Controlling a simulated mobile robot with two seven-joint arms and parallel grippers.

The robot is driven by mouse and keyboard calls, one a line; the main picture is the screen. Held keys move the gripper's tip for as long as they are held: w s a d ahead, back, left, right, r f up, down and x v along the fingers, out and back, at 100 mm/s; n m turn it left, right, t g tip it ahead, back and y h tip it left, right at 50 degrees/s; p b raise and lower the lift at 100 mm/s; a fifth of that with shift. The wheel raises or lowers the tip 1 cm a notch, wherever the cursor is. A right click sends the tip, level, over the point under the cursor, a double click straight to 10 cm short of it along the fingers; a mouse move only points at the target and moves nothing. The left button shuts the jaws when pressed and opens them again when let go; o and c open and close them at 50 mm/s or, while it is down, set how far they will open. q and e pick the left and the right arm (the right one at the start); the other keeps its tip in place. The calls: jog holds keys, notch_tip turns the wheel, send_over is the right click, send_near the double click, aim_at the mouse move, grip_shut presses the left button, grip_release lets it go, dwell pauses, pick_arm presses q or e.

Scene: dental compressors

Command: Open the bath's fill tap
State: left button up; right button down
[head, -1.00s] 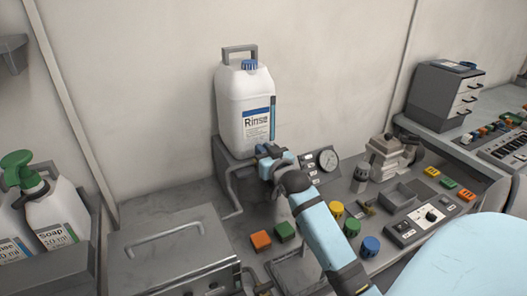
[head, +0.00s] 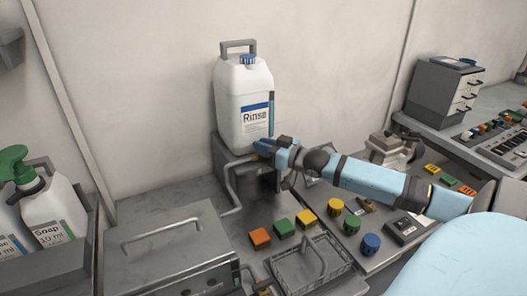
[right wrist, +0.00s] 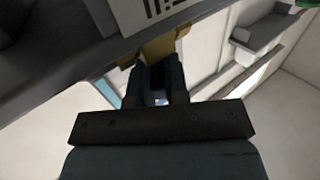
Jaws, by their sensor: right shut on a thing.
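A white Rinse canister (head: 243,98) with a blue cap stands on a grey stand (head: 228,150) against the wall. A grey pipe (head: 234,190) runs from the stand down toward the lidded grey bath (head: 165,240) at the lower left. My right gripper (head: 264,148) is at the canister's lower right front, at the stand's top edge. In the right wrist view its dark fingers (right wrist: 160,85) are shut on a small tan-yellow piece (right wrist: 158,48), which looks like the tap. My left gripper is not in view.
A wire basket (head: 308,266) stands right of the bath. Orange (head: 260,237), green (head: 284,228) and yellow (head: 335,207) blocks or caps lie on the bench near my arm. A soap bottle (head: 50,208) is at the left. A drawer cabinet (head: 440,95) stands at the back right.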

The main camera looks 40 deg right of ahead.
jog(key=shift+d+f+n+g+y+b, duration=0.15)
jog(key=shift+n+g+y+b, duration=0.25)
jog(key=shift+n+y+b, duration=0.4)
jog(key=shift+w+n+g+y+b, duration=0.1)
jog(key=shift+n+g+y+b, duration=0.35)
jog(key=shift+y, duration=0.45)
jog(key=shift+n+y, duration=0.25)
jog(key=shift+y, duration=0.05)
jog(key=shift+w+d+r+n+g+y, duration=0.1)
jog(key=shift+r+n+g+y, duration=0.05)
jog(key=shift+n+g+y, duration=0.4)
jog(key=shift+r+n+g+y, duration=0.15)
jog(key=shift+n+g+y, duration=0.2)
jog(key=shift+y, duration=0.3)
jog(key=shift+r+n+g+y+p, duration=0.1)
jog(key=shift+n+g+y+p, duration=0.25)
jog(key=shift+n+g+y, duration=0.55)
jog(key=shift+n+g+y+p, duration=0.6)
jog(key=shift+g+y+p, duration=0.05)
jog(key=shift+g+y, duration=0.2)
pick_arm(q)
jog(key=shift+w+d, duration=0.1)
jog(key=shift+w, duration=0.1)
pick_arm(e)
jog(key=shift+f+n+g, duration=0.2)
jog(key=shift+n+g, duration=0.1)
jog(key=shift+g, duration=0.1)
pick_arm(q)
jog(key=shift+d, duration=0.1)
